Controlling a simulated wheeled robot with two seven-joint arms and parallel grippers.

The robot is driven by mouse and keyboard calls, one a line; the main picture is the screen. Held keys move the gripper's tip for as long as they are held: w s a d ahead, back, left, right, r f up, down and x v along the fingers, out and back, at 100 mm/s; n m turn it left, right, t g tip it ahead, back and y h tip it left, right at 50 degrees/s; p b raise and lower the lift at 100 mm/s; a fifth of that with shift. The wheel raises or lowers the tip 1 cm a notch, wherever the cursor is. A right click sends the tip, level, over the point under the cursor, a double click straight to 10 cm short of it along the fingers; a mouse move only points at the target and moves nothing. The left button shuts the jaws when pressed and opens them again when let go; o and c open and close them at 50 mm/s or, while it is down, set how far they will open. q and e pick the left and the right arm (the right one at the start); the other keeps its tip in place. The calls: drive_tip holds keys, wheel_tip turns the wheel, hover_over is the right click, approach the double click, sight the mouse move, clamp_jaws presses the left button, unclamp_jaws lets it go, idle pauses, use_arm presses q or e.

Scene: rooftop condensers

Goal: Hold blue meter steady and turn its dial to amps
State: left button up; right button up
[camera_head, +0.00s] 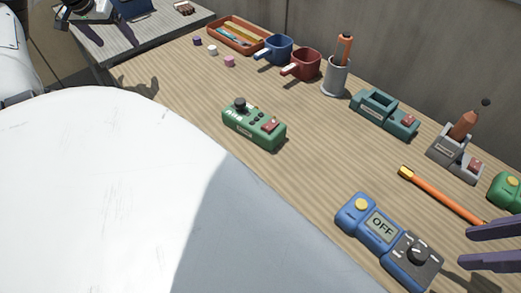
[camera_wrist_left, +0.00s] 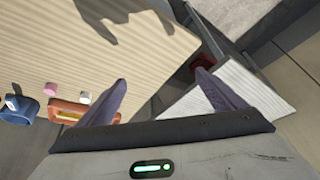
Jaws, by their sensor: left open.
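The blue meter (camera_head: 371,230) lies on the wooden table at the lower right of the head view. Its display reads OFF. It has a yellow button (camera_head: 362,205) at one end and a black dial (camera_head: 418,253) on a dark panel at the other. My right gripper (camera_head: 466,247) comes in from the right edge, fingers apart and empty, just right of the dial end and not visibly touching the meter. My left gripper (camera_head: 118,32) is at the far upper left, away from the meter; the left wrist view shows its fingers (camera_wrist_left: 160,78) apart and empty.
A green device (camera_head: 253,127) sits mid-table. An orange stick (camera_head: 440,195) lies behind the meter. Along the back stand an orange tray (camera_head: 238,38), blue mug (camera_head: 278,50), red mug (camera_head: 303,65), grey cup (camera_head: 335,78), teal device (camera_head: 385,115) and grey holder (camera_head: 455,155).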

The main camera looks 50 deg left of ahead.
use_arm(q)
drive_tip(key=w+a+r+m+t+y, duration=0.2)
drive_tip(key=w+a+r+m+y, duration=0.25)
drive_tip(key=w+r, duration=0.5)
drive_tip(key=w+d+f+m+t+h, duration=0.25)
drive_tip(key=w+d+m+t, duration=0.65)
drive_tip(key=w+d+m, duration=0.7)
drive_tip(key=w+d+m+t+h, duration=0.25)
drive_tip(key=w+d+h, duration=0.2)
drive_tip(key=d, duration=0.45)
drive_tip(key=w+d+m+t+h, duration=0.1)
drive_tip(key=w+d+m+h, duration=0.3)
drive_tip(key=d, duration=0.6)
drive_tip(key=w+d+r+m+h, duration=0.1)
drive_tip(key=d+r+m+h, duration=0.2)
drive_tip(key=d, duration=0.7)
drive_tip(key=m+g+h, duration=0.2)
drive_tip(key=m+g, duration=1.8)
drive_tip(key=m, duration=1.1)
hover_over(363, 212)
drive_tip(key=a, duration=0.3)
wheel_tip(363, 212, down, 10)
drive_tip(key=shift+s+d+f+m+t+y, duration=0.15)
drive_tip(key=shift+s+m+t+y, duration=0.25)
drive_tip(key=shift+y, duration=0.45)
drive_tip(key=shift+w+a+f+m+t+y, duration=0.25)
drive_tip(key=shift+w+a+m+t+y, duration=0.2)
drive_tip(key=shift+y, duration=0.45)
drive_tip(key=x, duration=1)
drive_tip(key=shift+f, duration=0.15)
